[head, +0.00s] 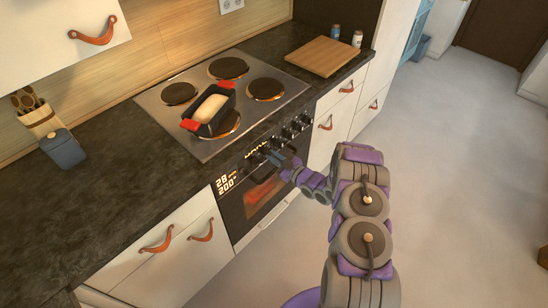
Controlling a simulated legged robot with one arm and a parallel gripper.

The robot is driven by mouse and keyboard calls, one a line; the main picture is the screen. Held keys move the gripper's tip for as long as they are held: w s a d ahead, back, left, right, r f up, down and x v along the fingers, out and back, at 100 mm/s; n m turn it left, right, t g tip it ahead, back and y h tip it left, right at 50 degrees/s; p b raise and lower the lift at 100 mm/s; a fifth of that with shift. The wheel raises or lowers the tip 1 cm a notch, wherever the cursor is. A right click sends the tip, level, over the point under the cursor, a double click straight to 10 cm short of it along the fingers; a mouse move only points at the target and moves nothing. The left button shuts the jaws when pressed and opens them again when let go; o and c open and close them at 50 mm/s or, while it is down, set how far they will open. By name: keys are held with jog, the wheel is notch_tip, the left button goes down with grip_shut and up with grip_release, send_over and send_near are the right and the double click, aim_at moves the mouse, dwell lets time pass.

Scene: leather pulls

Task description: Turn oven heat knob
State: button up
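The oven (236,205) is built in under the counter, with a dark front and a lit display (226,184) reading 28 over 200. A row of dark knobs (296,126) runs along its upper front edge, to the right of the display. My gripper (274,156) is at the oven front, close to the knobs at the left end of the row. It covers part of the panel there. I cannot tell whether it touches a knob, or whether its small fingers are open or shut.
A loaf pan with red handles (209,109) sits on the four-plate hob (152,103) above the oven. A cutting board (323,56) lies at the back right, with two small jars behind it. Drawers with leather pulls (158,240) flank the oven.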

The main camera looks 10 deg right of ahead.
grip_shut()
jog(key=shift+r+m+p, duration=0.25)
jog(key=shift+m+p, duration=0.55)
jog(key=shift+p, duration=0.3)
jog(key=shift+f+m+p, duration=0.25)
jog(key=shift+m+p, duration=0.25)
jog(key=shift+m, duration=0.4)
jog(key=o, duration=0.5)
grip_release()
jog(key=shift+o, duration=0.2)
jog(key=p+v, duration=0.3)
jog(key=v, duration=1.4)
jog(key=shift+d, duration=0.2)
